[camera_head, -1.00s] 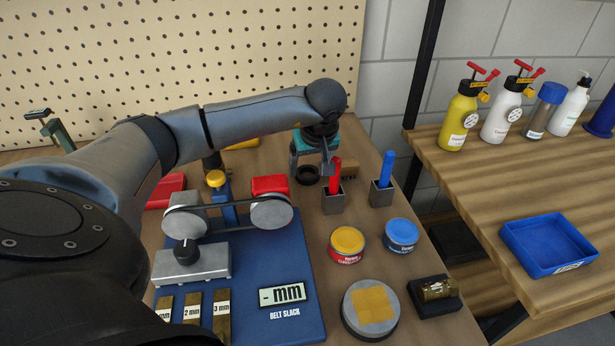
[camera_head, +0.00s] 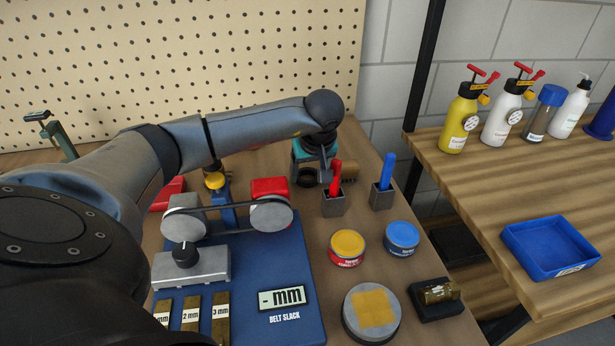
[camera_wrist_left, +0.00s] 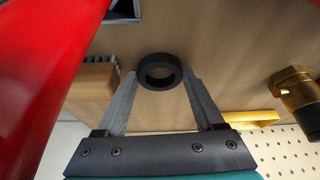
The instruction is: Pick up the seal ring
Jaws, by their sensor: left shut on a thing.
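The seal ring (camera_wrist_left: 160,72) is a thick black ring. In the left wrist view it sits between the two fingertips of my left gripper (camera_wrist_left: 160,78), which is shut on it from both sides. In the head view the ring (camera_head: 306,179) shows as a small dark shape under my left wrist, at the back of the bench. My left gripper (camera_head: 310,172) reaches down there, and its fingers are partly hidden. I cannot tell whether the ring still touches the bench. My right gripper is in neither view.
A square metal holder with a red marker (camera_head: 335,178) stands close right of the gripper, with a blue marker (camera_head: 387,172) farther right. The belt rig (camera_head: 230,215) stands front left, and tins (camera_head: 347,247) in front.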

